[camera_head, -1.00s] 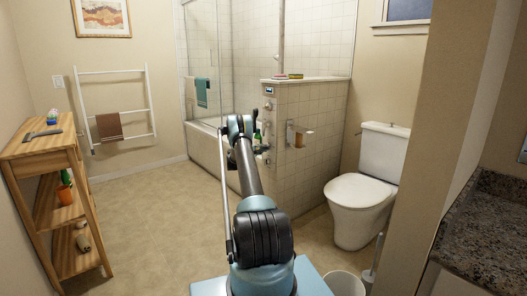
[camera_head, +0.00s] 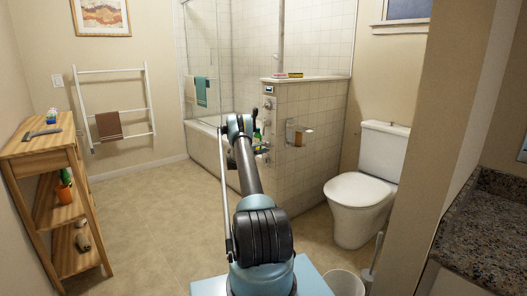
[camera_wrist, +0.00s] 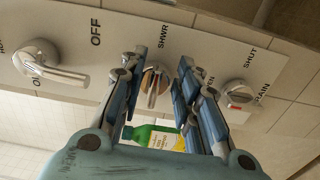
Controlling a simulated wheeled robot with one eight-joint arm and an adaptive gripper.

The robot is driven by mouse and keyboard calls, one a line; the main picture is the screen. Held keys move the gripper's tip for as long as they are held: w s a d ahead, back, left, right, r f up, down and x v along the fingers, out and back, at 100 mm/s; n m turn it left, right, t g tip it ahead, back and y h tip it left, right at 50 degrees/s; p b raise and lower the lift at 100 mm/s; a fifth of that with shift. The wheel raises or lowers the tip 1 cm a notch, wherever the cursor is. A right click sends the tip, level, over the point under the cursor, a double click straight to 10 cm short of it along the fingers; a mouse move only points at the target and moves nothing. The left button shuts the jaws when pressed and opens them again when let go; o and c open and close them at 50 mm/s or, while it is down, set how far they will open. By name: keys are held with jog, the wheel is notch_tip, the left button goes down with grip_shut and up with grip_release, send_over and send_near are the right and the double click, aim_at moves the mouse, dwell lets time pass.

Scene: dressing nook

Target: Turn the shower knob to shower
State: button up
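The shower knob (camera_wrist: 155,84) is the middle control in the wrist view, a silver lever on a round copper-coloured base under the label SHWR. My gripper (camera_wrist: 158,70) is open, with one finger on each side of the knob. Gaps show between the knob and both fingers. The knob's lever runs roughly along the fingers' direction. The label on its right side is partly hidden by the right finger. In the head view my arm hides most of the knob area.
A larger silver lever (camera_wrist: 48,65) near OFF is at the left, and a drain knob (camera_wrist: 236,96) at the right, close to my fingers. A green bottle (camera_wrist: 150,136) is seen between the fingers. A toilet (camera_head: 360,195) and a wooden shelf (camera_head: 40,145) flank the floor.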

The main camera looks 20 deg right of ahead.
jog(key=v, duration=1.2)
jog(key=s+a+r+m+g+y, duration=0.2)
jog(key=s+r+y, duration=0.2)
jog(key=s+r, duration=1)
jog(key=s+a+r+y, duration=0.25)
jog(key=s+r, duration=0.25)
jog(key=s, duration=0.5)
jog(key=s+a+r+y, duration=0.2)
jog(key=s+a+r, duration=0.15)
jog(key=s, duration=0.55)
jog(key=s+a+f+m+g+y, duration=0.15)
jog(key=s+a, duration=0.25)
jog(key=s, duration=0.8)
jog(key=s+a+f+y, duration=0.1)
jog(key=s+a+y, duration=0.2)
jog(key=s, duration=0.9)
jog(key=s+a+f+y, duration=0.2)
jog(key=s+a+f, duration=0.2)
jog(key=s, duration=0.5)
jog(key=s+a+f+y, duration=0.2)
jog(key=s+a+f, duration=0.3)
jog(key=s, duration=0.5)
notch_tip(320, 180, down, 2)
jog(key=shift+s+a+f, duration=0.15)
jog(key=shift+s+a, duration=0.05)
